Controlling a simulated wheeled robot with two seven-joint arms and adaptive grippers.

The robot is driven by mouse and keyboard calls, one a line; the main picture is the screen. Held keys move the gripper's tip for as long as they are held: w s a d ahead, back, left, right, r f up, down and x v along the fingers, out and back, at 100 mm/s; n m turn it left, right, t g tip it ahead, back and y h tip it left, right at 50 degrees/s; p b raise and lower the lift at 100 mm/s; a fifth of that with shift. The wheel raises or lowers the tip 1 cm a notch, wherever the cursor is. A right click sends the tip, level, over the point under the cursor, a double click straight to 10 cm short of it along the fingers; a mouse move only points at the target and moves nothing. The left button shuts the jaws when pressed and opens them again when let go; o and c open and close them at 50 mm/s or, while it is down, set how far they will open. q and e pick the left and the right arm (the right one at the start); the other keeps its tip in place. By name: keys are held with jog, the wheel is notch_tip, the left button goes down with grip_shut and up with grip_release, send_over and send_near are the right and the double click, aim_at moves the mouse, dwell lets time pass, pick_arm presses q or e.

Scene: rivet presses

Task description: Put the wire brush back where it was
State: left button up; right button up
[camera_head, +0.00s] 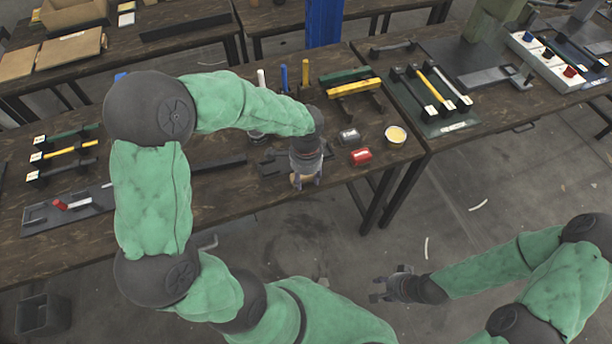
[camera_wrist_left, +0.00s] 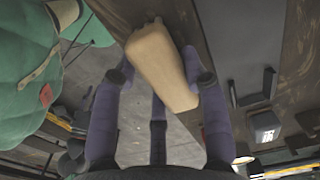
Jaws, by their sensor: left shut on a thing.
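The wire brush (camera_wrist_left: 160,66) shows in the left wrist view as a pale tan wooden block between my left fingers; its bristles are not visible. In the head view a small tan part of the brush (camera_head: 297,179) shows at the fingertips. My left gripper (camera_head: 306,182) is shut on it, over the front edge of the middle table (camera_head: 235,190). I cannot tell whether the brush touches the table. My right gripper (camera_head: 378,289) is open and empty, above the floor in front of the tables.
A red can (camera_head: 360,156), a grey can (camera_head: 348,136) and a yellow-topped round tin (camera_head: 396,134) stand right of my left gripper. Behind them is a rack with a yellow bar (camera_head: 354,88). A dark flat fixture (camera_head: 272,163) lies left of the gripper.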

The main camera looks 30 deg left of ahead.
pick_arm(q)
jog(key=o, duration=1.2)
notch_tip(320, 180, up, 12)
jog(key=p, duration=0.4)
jog(key=shift+r+p, duration=0.2)
jog(key=shift+p, duration=0.15)
